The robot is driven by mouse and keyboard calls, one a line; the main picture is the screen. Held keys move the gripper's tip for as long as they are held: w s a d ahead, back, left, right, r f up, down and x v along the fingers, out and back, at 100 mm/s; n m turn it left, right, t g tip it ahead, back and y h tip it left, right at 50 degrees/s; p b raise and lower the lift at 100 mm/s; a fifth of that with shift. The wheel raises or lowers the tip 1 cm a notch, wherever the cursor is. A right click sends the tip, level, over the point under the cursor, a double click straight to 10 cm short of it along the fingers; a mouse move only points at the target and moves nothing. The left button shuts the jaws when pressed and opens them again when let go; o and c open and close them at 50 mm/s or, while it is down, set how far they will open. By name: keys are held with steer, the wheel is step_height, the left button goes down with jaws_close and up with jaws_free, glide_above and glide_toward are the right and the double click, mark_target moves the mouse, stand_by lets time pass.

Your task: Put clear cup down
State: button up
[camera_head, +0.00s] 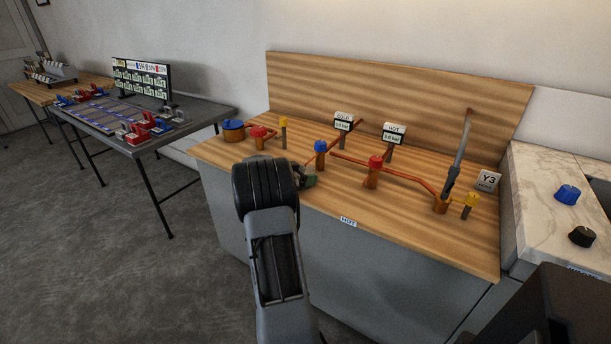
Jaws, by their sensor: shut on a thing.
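My arm reaches up from the bottom middle to the front edge of the wooden counter (400,222). My gripper (305,177) is mostly hidden behind my dark wrist. It is shut on a small greenish, see-through thing that looks like the clear cup (311,180). The cup is low over the counter, left of the blue-capped valve. I cannot tell whether it touches the wood.
Copper pipework with a blue valve (320,148), a red valve (375,164) and an upright grey-handled tool (456,165) stands close to the right. A blue-topped copper pot (233,127) is at left. The counter's front right is clear.

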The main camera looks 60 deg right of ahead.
steer(key=shift+f+b, duration=0.2)
steer(key=shift+b, duration=0.1)
steer(key=o, duration=0.9)
steer(key=shift+a+r+p, duration=0.15)
steer(key=shift+r+p, duration=0.2)
steer(key=shift+p, duration=0.15)
steer(key=v, duration=1.2)
steer(key=s+a+f+n+t+y, duration=0.1)
steer(key=s+a+n+t+y, duration=0.2)
steer(key=a+n, duration=0.4)
steer(key=s+a+f+n+t+y, duration=0.1)
steer(key=s+a+n+t+y, duration=0.2)
steer(key=a, duration=1.5)
steer(key=s+a+f+n+t+y, duration=0.1)
steer(key=s+a+n+t+y, duration=0.1)
steer(key=a+n+y, duration=0.5)
steer(key=shift+s+a+n+t+b, duration=0.45)
steer(key=shift+s+a+n, duration=0.45)
steer(key=shift+a+n, duration=2.2)
steer(key=shift+a+m, duration=0.3)
